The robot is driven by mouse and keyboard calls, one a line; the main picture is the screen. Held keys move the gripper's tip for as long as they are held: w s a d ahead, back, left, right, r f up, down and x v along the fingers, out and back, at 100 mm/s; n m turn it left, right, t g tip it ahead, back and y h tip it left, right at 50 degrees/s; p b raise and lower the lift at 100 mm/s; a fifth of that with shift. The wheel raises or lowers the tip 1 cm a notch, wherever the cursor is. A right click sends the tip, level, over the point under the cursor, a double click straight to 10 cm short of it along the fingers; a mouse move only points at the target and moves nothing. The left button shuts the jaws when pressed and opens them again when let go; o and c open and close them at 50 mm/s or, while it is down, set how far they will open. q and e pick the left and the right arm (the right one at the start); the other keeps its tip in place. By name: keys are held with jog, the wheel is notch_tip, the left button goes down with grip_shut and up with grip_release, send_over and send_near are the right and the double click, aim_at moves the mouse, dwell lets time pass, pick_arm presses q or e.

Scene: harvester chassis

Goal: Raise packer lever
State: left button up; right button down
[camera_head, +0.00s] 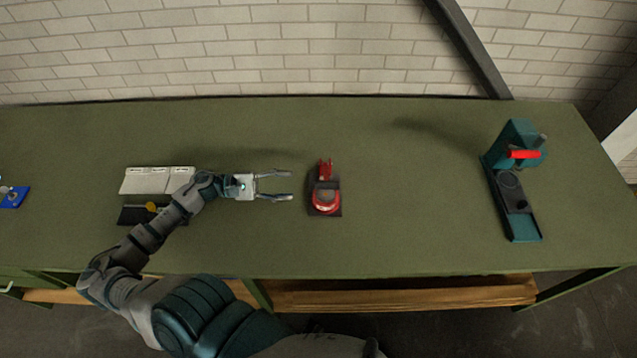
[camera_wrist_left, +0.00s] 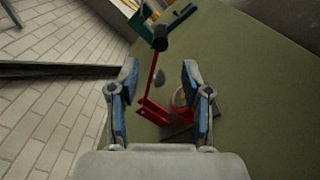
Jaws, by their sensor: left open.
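A small red device (camera_head: 325,200) with a round red ring stands on a dark base plate near the middle of the green table. I take it for the packer. In the left wrist view its lever (camera_wrist_left: 153,78) is a thin red bar with a black knob (camera_wrist_left: 160,45), rising from a red bracket beside the ring (camera_wrist_left: 180,98). The lever's angle is hard to tell in the head view. My left gripper (camera_head: 291,185) is open and empty, just left of the device, fingers pointing at it. In the wrist view the lever shows between its fingers (camera_wrist_left: 160,70). My right gripper is not in view.
A teal machine (camera_head: 521,150) with a red handle stands at the table's right; it also shows in the wrist view (camera_wrist_left: 178,22). A blue item (camera_head: 14,197) sits far left. Table right of the device is clear.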

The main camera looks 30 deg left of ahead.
aim_at(316, 183)
pick_arm(q)
jog(key=x, duration=0.9)
jog(key=shift+s+d+p, duration=0.15)
jog(key=shift+d+p, duration=0.05)
jog(key=shift+p, duration=0.2)
jog(key=shift+d+r, duration=0.1)
jog(key=shift+d, duration=0.25)
jog(key=shift+a, duration=0.55)
jog(key=shift+c, duration=1.1)
jog(key=shift+a, duration=0.2)
jog(key=c, duration=0.5)
jog(key=shift+a+f, duration=0.15)
jog(key=shift+f, duration=0.1)
grip_shut()
jog(key=shift+r, duration=0.25)
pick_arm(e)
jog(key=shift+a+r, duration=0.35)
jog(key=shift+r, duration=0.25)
